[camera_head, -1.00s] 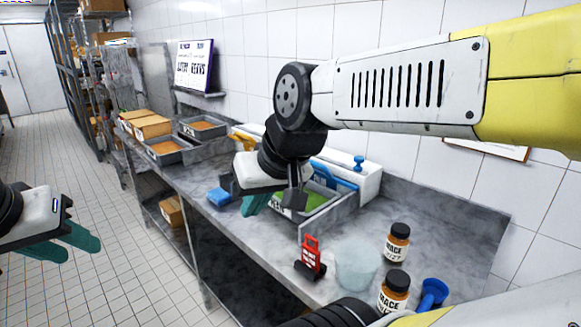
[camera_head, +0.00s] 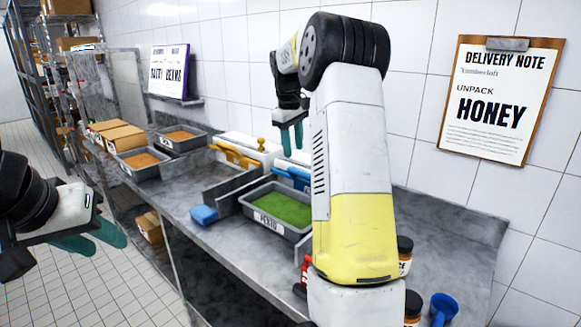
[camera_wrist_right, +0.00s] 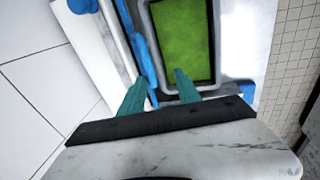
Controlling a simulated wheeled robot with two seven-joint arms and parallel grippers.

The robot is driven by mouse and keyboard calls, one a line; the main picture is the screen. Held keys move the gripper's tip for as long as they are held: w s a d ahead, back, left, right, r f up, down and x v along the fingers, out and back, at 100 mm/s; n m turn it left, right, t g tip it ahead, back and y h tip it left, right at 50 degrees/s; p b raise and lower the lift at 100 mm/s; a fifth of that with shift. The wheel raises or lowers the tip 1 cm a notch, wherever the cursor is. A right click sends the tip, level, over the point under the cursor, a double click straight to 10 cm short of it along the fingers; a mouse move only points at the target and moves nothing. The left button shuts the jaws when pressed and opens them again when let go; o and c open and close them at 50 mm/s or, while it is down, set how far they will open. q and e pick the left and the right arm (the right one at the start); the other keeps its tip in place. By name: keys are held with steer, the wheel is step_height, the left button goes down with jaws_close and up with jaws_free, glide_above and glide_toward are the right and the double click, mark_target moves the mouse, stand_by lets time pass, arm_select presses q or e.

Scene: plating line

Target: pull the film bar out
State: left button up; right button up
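A blue bar (camera_head: 293,176), which I take as the film bar, lies along the front of a white dispenser behind the green-filled tray (camera_head: 246,209). My right arm hides part of it. In the right wrist view the bar (camera_wrist_right: 145,62) runs between the white dispenser (camera_wrist_right: 98,40) and the tray (camera_wrist_right: 149,28). My right gripper (camera_head: 291,137) points down above the dispenser, open, with nothing between its fingers. In the right wrist view its fingertips (camera_wrist_right: 160,78) are apart, with the bar's end near the left finger. My left gripper (camera_head: 97,240) is open and empty at the left, off the counter.
A second white dispenser with an orange bar (camera_head: 236,156) stands further left. A blue block (camera_head: 204,215) lies at the counter's front edge. Brown-filled trays (camera_head: 145,160) and cardboard boxes are further back. Jars (camera_head: 404,262) and a blue funnel-like item (camera_head: 441,307) stand at the right.

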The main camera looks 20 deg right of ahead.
mark_target(300, 171)
steer(key=shift+g, duration=0.3)
steer(key=w+d+f, duration=0.1)
steer(key=f, duration=0.2)
steer(key=w+d+f, duration=0.1)
steer(key=f, duration=0.2)
steer(key=w+d+f, duration=0.1)
steer(key=d+f, duration=0.1)
steer(key=f, duration=0.1)
steer(key=shift+f, duration=0.35)
steer(key=shift+a, duration=0.1)
jaws_close()
stand_by(0.7)
